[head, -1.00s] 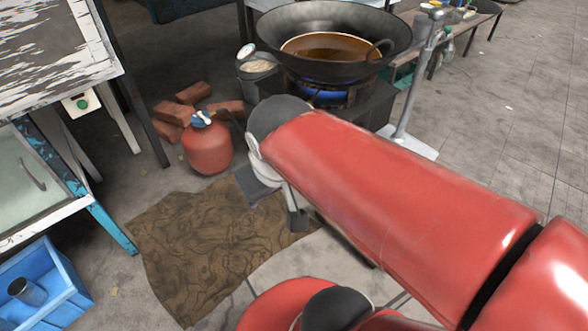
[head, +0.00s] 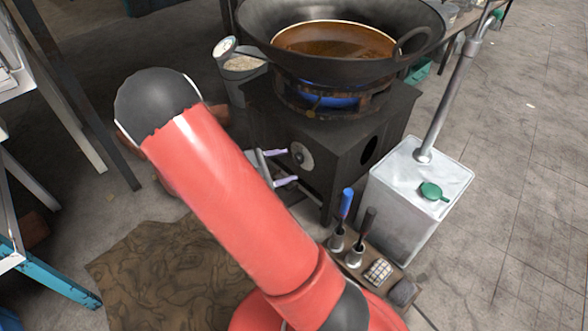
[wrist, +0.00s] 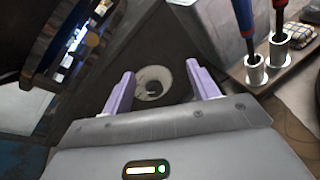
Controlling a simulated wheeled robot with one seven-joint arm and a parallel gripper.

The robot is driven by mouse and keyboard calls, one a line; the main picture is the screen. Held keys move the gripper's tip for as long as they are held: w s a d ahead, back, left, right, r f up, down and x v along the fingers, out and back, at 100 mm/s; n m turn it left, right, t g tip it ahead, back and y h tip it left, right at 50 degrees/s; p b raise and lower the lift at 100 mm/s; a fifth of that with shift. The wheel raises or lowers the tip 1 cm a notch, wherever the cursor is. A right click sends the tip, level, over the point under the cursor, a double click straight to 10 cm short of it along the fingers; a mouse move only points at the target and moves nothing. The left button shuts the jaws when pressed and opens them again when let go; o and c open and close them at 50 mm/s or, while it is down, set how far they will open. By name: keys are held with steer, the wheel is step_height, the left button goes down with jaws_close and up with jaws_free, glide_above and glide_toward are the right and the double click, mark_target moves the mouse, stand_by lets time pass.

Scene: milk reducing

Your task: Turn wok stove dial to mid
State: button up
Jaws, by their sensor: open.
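The wok stove (head: 340,155) is a dark metal box with a round pale dial (head: 301,156) on its front face. The dial has a dark centre; its setting is too small to read. The wok (head: 262,30) sits above on the burner, holding brown liquid, and a blue flame (head: 335,101) shows beneath. My gripper (head: 289,167) is open and points at the stove front close to the dial. In the wrist view, the dial (wrist: 153,83) lies just beyond and between the two purple fingers of my gripper (wrist: 160,72), with no clear contact visible.
A metal can (head: 408,190) with a green cap stands right of the stove. A rack (head: 385,262) with blue- and dark-handled tools sits before it. A brown mat (head: 150,262) lies on the floor.

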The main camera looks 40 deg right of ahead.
mark_target(296, 161)
steer(key=w+f+n+t+h+b, duration=0.2)
steer(key=w+f+n+t+h, duration=0.25)
steer(key=f, duration=0.45)
steer(key=shift+n+t+y, duration=0.35)
steer(key=shift+n+y, duration=0.6)
steer(key=b+x, duration=0.1)
steer(key=x, duration=0.7)
steer(key=shift+d+f, duration=0.15)
steer(key=c, duration=1)
steer(key=shift+s, duration=0.1)
